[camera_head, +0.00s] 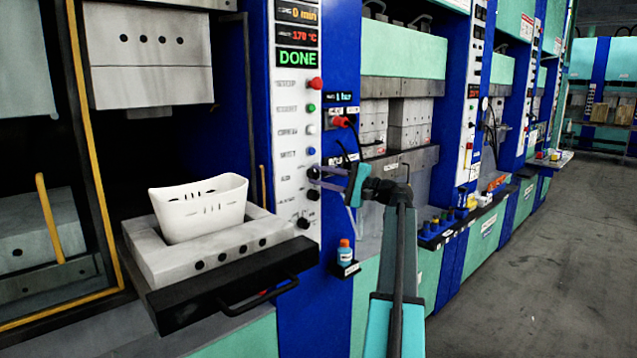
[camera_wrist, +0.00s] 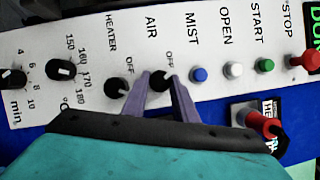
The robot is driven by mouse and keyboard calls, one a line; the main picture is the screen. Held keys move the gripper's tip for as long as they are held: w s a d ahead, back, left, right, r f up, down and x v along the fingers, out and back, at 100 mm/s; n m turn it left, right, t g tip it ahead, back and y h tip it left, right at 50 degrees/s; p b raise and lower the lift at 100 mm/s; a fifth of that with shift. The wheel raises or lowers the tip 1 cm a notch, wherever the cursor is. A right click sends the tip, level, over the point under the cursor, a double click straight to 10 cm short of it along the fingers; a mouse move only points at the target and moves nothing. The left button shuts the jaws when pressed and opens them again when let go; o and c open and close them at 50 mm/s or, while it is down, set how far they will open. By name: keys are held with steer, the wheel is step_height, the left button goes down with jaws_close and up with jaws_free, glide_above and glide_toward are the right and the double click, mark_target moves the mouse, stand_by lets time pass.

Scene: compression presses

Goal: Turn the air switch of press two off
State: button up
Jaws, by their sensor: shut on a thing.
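The press's white control panel (camera_head: 295,150) stands left of centre in the head view, below a display reading DONE. In the wrist view, the black air switch (camera_wrist: 160,81) is a round knob beside the AIR label, with OFF printed near it. My gripper (camera_wrist: 158,84) has its two purple fingers on either side of this knob and is shut on it. The fingers hide part of the knob, and I cannot tell its exact turn position. In the head view, my gripper (camera_head: 318,178) reaches the panel from the right.
The heater knob (camera_wrist: 116,88) sits close beside the left finger. The blue mist button (camera_wrist: 198,75) is just right of the fingers. A red knob (camera_wrist: 262,122) sticks out at lower right. A white bin-like part (camera_head: 200,210) rests on the pulled-out mould at left.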

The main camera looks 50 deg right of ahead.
steer(key=shift+w+r, duration=0.15)
steer(key=shift+r, duration=0.05)
stand_by(0.3)
steer(key=o, duration=1)
steer(key=shift+o, duration=0.2)
steer(key=shift+f, duration=0.1)
steer(key=b+v, duration=0.1)
steer(key=v, duration=1.3)
steer(key=shift+b, duration=0.4)
steer(key=shift+a, duration=0.1)
